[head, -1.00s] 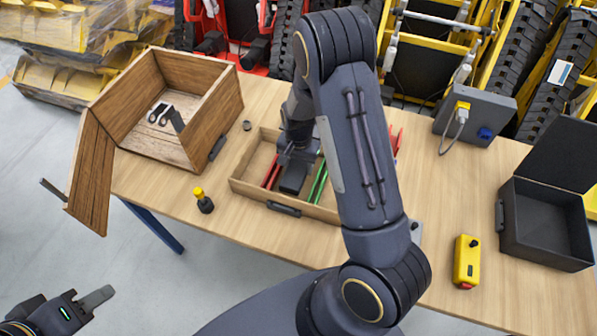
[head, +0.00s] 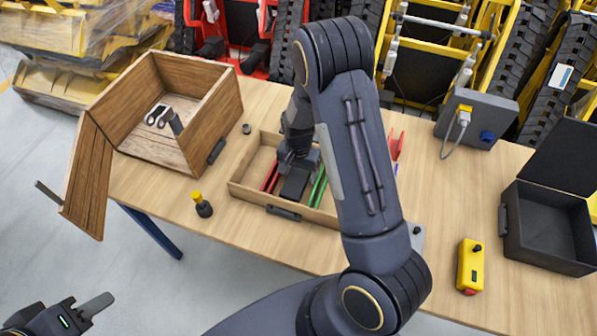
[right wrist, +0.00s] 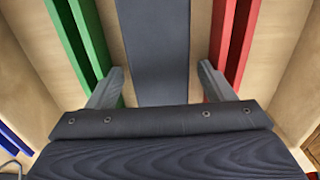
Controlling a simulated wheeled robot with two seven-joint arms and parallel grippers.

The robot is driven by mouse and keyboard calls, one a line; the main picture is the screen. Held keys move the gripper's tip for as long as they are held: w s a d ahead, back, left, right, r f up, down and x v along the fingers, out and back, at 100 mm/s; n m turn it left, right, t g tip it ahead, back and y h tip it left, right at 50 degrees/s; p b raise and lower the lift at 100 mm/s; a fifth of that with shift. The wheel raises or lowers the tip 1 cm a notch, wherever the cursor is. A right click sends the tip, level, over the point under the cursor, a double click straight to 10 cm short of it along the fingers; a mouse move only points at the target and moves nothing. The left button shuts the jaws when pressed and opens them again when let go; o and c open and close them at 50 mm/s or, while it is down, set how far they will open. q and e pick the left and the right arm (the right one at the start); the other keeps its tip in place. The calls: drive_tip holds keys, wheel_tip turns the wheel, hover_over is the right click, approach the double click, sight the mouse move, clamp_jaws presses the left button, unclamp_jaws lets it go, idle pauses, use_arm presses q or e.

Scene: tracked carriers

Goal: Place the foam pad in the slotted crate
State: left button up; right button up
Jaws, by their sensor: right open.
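A dark grey flat pad, seemingly the foam pad (head: 294,186), lies in a shallow wooden crate (head: 246,191) with paired coloured strips, seemingly the slotted crate. The pad sits between red strips (head: 271,178) and green strips (head: 318,187). The right wrist view shows the pad (right wrist: 153,50) running between the open fingers of my right gripper (right wrist: 160,88); no grip on it shows. In the head view my right gripper (head: 300,160) is low over the crate, and my arm hides the crate's right part. My left gripper (head: 85,310) is away at the lower left, its jaw opening unclear.
A yellow control box (head: 470,266) and an open black case (head: 545,235) are at the right.

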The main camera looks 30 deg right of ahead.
sight(298, 174)
wheel_tip(298, 174, up, 11)
drive_tip(key=s+a+r+n+t+y, duration=0.2)
drive_tip(key=s+r, duration=0.5)
drive_tip(key=s, duration=0.4)
drive_tip(key=s+a+r+n+t+y, duration=0.1)
drive_tip(key=s+a+r+n+t, duration=0.2)
drive_tip(key=s, duration=0.8)
drive_tip(key=shift+a+r+n+t+y+b, duration=0.35)
drive_tip(key=shift+a+r+n, duration=0.8)
drive_tip(key=shift+r+n, duration=0.7)
drive_tip(key=shift+s+r+m, duration=0.1)
drive_tip(key=shift+r+m, duration=0.15)
